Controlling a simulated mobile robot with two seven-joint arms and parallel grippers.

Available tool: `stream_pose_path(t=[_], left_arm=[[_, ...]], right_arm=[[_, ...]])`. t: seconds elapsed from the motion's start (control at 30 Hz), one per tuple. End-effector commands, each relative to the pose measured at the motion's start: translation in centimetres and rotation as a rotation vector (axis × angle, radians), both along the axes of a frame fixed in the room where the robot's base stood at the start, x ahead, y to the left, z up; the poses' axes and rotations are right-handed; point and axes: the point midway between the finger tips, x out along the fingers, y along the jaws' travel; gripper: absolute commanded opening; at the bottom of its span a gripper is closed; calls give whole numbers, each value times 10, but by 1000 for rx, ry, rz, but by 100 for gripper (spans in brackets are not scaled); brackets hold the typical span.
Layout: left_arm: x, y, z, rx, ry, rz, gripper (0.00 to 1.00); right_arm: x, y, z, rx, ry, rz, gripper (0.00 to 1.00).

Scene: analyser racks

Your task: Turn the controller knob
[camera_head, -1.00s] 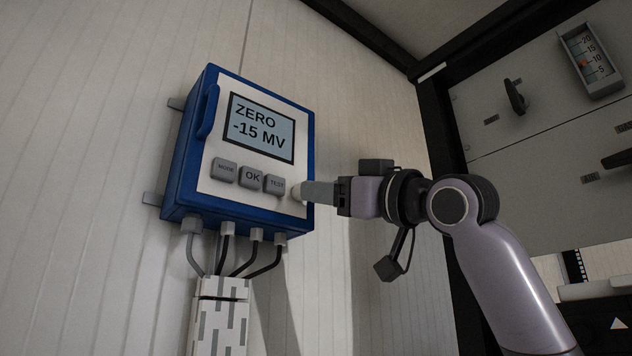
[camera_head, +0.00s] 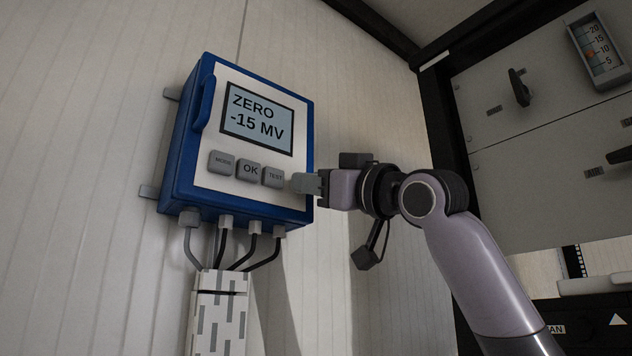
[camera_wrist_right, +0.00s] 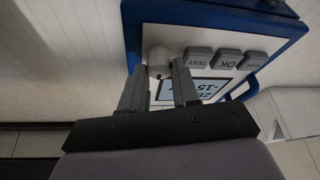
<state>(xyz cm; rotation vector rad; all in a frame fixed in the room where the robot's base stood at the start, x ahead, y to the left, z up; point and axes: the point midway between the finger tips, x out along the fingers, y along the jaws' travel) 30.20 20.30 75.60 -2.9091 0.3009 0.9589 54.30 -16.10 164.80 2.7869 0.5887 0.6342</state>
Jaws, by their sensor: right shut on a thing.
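The controller (camera_head: 207,180) is a blue box with a white face, mounted on the wall. Its screen (camera_head: 258,120) reads ZERO -15 MV. The MODE button (camera_head: 222,162), OK button (camera_head: 249,170) and TEST button (camera_head: 273,177) sit in a row below the screen. My right gripper (camera_head: 298,183) is at the face's lower right, just right of TEST, and its fingers hide the knob in the head view. In the right wrist view the pale round knob (camera_wrist_right: 158,57) lies between the fingertips of my right gripper (camera_wrist_right: 158,68), which is shut on it. My left gripper is out of view.
Cables run from the box's underside into a pale trunking (camera_head: 220,310). A panel with a black handle (camera_head: 520,88) and a scale gauge (camera_head: 600,50) stands at the right, beyond a dark frame post (camera_head: 440,130). The wall left of the box is clear.

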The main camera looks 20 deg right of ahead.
Motion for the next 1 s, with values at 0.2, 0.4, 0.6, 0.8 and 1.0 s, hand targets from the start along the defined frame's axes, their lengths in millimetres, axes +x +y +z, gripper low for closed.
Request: stream_pose_path(t=[0.2,0.4,0.6,0.8,1.0], left_arm=[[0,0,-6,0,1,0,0],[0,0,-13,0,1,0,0],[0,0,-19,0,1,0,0],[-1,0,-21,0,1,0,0],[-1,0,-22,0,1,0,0]], right_arm=[[0,1,-2,73,28,2,0],[-1,3,-2,209,78,2,0],[-2,4,-2,372,139,3,0],[-2,5,-1,522,195,2,0],[-2,6,0,639,239,2,0]])
